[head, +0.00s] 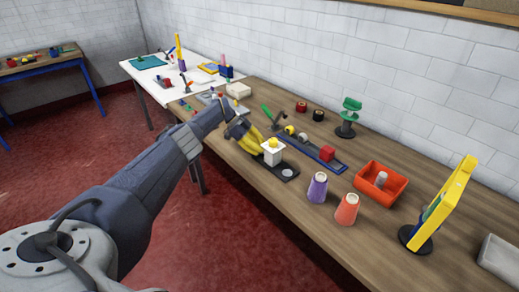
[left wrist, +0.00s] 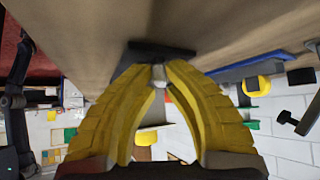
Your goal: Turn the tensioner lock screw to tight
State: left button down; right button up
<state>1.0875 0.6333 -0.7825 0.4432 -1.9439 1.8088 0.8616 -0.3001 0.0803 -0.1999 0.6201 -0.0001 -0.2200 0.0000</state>
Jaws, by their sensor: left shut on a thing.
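In the left wrist view, the fingertips (left wrist: 159,70) close around a small light-grey piece (left wrist: 158,76) in front of a dark flat bar (left wrist: 162,50). I cannot tell whether this piece is the lock screw or part of the block. My right gripper is not in view.
A purple cup (head: 317,188), an orange cup (head: 347,209) and an orange bin (head: 400,190) stand to the right. A yellow frame (head: 446,200) is farther right. A white table (head: 150,78) adjoins beyond.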

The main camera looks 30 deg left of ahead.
pick_arm(q)
jog(key=shift+f, duration=0.1)
dwell(0.7)
jog(key=c, duration=1.7)
grip_release()
jog(key=shift+s+n+t, duration=0.1)
jog(key=shift+n+t, duration=0.4)
jog(key=shift+n, duration=0.2)
jog(key=shift+d+n+t+y, duration=0.15)
jog(key=shift+n+t+y, duration=0.4)
jog(key=shift+n, duration=0.25)
jog(key=shift+s+d+n+t+y, duration=0.1)
jog(key=shift+n+t+y, duration=0.45)
jog(key=shift+n, duration=0.4)
jog(key=shift+s+n+t+y, duration=0.1)
jog(key=shift+n+t+y, duration=0.2)
jog(key=shift+n+t, duration=0.5)
jog(key=v, duration=1.7)
jog(key=shift+w+r, duration=0.1)
jog(key=shift+r, duration=0.25)
